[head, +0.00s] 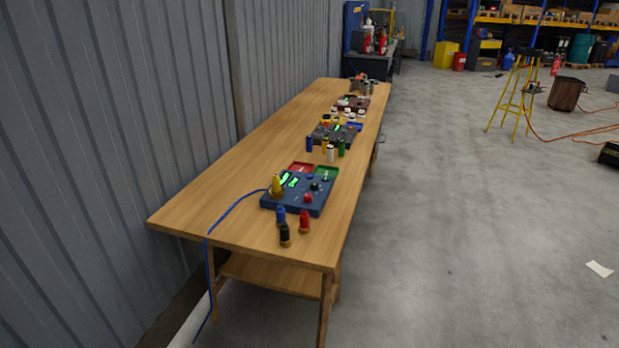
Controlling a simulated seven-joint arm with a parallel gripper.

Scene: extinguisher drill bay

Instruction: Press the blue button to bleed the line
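A dark blue control box (291,207) sits near the front end of the long wooden table. Its top carries a lit green display (290,180), a red button (308,198) and a dark knob (315,186). A small bluish round part (309,177) near the box's back edge may be the blue button, but it is too small to be sure. A yellow fitting (276,185) stands at the box's left side, with a blue hose (232,207) running from it over the table edge. My gripper is not in this view.
Blue (280,215), black (285,235) and red (304,222) bottle-like pieces stand before the box on the wooden table (215,205). More boxes stand farther back. The floor to the right is clear nearby.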

